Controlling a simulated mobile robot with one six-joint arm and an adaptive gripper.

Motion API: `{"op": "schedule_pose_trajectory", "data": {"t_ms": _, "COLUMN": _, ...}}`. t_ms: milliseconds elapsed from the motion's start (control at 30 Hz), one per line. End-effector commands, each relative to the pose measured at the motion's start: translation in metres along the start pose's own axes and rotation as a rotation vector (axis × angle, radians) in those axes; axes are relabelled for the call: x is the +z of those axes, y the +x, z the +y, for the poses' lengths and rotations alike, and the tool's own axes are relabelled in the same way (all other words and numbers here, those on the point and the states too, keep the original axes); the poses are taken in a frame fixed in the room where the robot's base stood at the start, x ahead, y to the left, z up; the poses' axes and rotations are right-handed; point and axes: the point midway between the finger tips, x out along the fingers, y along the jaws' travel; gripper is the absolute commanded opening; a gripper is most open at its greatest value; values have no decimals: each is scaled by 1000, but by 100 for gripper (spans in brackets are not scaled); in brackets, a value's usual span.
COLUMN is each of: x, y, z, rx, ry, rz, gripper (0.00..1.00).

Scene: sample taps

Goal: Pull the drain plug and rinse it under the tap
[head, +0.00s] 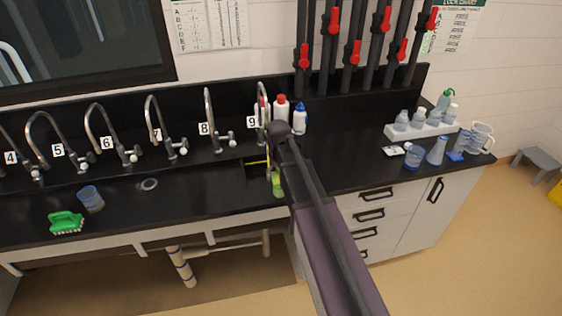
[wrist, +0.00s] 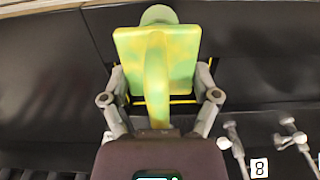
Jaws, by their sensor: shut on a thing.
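My gripper (head: 274,172) reaches over the black bench near the tap labelled 9 (head: 262,92). In the wrist view my gripper (wrist: 161,80) is shut on a yellow-green piece with a square plate and a raised ridge, apparently the drain plug (wrist: 183,58). The plug also shows at my gripper in the head view (head: 278,188). A yellow-edged dark opening (head: 256,161) lies just behind it, partly hidden by my arm. The plug appears clear of it, but its exact height cannot be told. No running water is visible.
Several more numbered taps line the bench to the left. A blue cup (head: 90,199), a green brush (head: 66,223) and a grey ring (head: 148,184) lie there. Bottles (head: 281,108) stand behind my arm. A white rack (head: 422,129) and glassware (head: 437,150) occupy the right end.

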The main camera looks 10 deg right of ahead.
Motion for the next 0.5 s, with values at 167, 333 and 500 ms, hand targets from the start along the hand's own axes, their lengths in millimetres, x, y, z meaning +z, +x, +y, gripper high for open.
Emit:
{"op": "schedule_pose_trajectory", "data": {"t_ms": 167, "x": 3, "y": -11, "z": 2, "rx": -10, "ry": -1, "rz": 94, "gripper": 18}}
{"op": "schedule_pose_trajectory", "data": {"t_ms": 333, "x": 2, "y": -28, "z": 3, "rx": -22, "ry": -1, "rz": 235, "gripper": 18}}
{"op": "schedule_pose_trajectory", "data": {"t_ms": 500, "x": 1, "y": -45, "z": 5, "rx": -31, "ry": 0, "rz": 374, "gripper": 18}}
